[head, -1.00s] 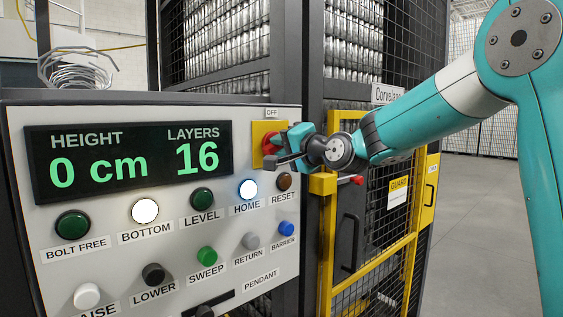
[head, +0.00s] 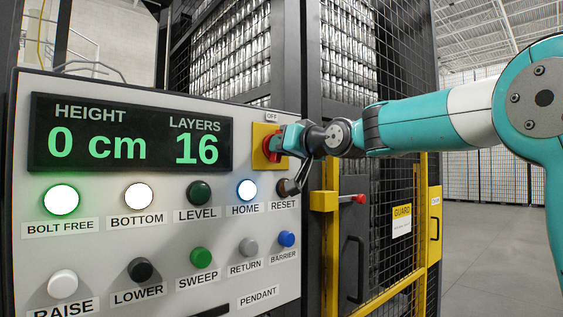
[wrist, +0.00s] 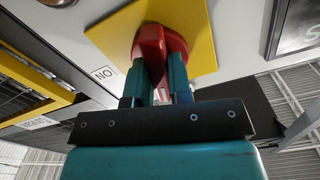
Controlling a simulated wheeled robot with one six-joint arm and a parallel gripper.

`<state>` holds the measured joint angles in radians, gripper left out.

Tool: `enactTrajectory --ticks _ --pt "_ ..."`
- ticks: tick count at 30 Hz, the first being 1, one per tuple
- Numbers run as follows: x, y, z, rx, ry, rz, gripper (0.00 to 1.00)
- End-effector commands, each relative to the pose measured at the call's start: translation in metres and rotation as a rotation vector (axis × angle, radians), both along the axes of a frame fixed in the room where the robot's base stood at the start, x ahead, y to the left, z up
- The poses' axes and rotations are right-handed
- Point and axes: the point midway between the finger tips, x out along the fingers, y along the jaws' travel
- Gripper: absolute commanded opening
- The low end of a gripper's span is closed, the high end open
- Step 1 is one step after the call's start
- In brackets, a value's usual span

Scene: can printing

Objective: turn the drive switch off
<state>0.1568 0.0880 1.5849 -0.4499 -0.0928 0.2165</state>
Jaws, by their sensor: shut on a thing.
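The drive switch is a red knob (head: 268,146) on a yellow plate (head: 258,131), at the upper right of the grey control panel, with an OFF label (head: 272,117) above it. My gripper (head: 279,143) comes from the right and is shut on the knob. The wrist view shows the red knob (wrist: 149,45) between the two teal fingers of my gripper (wrist: 162,70), in front of the yellow plate (wrist: 195,22). An upside-down ON label (wrist: 103,74) shows beside the plate. The fingers cover part of the knob, so its exact pointing is hard to tell.
The panel display (head: 130,140) reads 0 cm and 16 layers. The BOLT FREE (head: 62,199), BOTTOM (head: 138,197) and HOME (head: 247,190) lamps are lit. A yellow-framed guard door (head: 422,205) stands right of the panel. Open floor lies farther right.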

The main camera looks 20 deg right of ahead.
Motion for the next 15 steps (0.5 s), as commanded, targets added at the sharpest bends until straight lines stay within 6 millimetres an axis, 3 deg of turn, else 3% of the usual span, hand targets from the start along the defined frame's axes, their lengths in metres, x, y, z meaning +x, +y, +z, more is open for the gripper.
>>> enactTrajectory --ticks 15 --pt "0.0005 0.0001 -0.0026 -0.243 -0.069 0.001 0.00"
